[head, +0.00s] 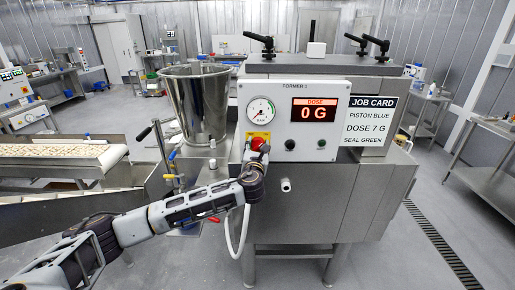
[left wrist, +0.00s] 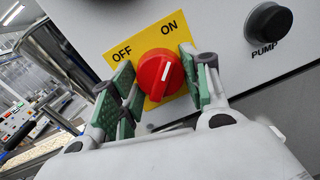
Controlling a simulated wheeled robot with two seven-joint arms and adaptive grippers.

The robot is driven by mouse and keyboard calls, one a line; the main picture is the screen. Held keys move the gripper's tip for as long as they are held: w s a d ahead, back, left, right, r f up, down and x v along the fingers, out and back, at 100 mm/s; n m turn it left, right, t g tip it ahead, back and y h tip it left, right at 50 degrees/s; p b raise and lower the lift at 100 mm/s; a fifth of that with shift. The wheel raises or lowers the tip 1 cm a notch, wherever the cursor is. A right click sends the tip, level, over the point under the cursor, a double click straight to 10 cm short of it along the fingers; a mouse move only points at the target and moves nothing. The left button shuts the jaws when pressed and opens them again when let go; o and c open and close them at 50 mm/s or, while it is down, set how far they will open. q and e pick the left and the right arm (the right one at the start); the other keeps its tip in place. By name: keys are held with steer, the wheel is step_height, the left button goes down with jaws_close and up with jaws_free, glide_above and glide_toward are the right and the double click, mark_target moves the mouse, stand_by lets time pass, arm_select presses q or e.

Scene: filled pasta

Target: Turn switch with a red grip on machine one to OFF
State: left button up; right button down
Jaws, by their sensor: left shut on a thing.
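The red-gripped switch (left wrist: 154,77) sits on a yellow plate (left wrist: 113,61) marked OFF at the left and ON at the right. Its white line points up toward ON in the left wrist view. In the head view the switch (head: 257,142) shows just above my gripper, under the round gauge on the white panel of the machine (head: 330,92). My left gripper (left wrist: 158,80) has its green-padded fingers on both sides of the red grip and is shut on it. In the head view the gripper (head: 256,153) partly hides the yellow plate. My right gripper is out of view.
A black PUMP knob (left wrist: 268,22) is right of the switch. The panel has a gauge (head: 261,110) and a display reading 0 G (head: 314,110). A steel hopper (head: 196,100) stands left of the panel; a job card (head: 368,120) is at the right.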

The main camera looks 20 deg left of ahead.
arm_select(q)
steer(key=shift+f+n, duration=0.1)
steer(key=shift+n, duration=0.2)
steer(key=n+b, duration=0.2)
steer(key=n, duration=0.1)
steer(key=shift+f, duration=0.1)
steer(key=n+b, duration=0.2)
steer(key=n, duration=0.3)
steer(key=shift+n+y+b, duration=0.3)
steer(key=shift+n+b, duration=0.05)
steer(key=shift+n, duration=0.05)
steer(key=n+b, duration=0.2)
steer(key=n, duration=0.2)
steer(key=shift+f+n, duration=0.1)
steer(key=shift+n, duration=0.3)
steer(key=shift+d+n+y+b, duration=0.1)
steer(key=shift+n+y+b, duration=0.3)
steer(key=shift+n+b, duration=1.25)
steer(key=shift+n+p, duration=0.55)
steer(key=shift+n, duration=0.1)
steer(key=o, duration=1)
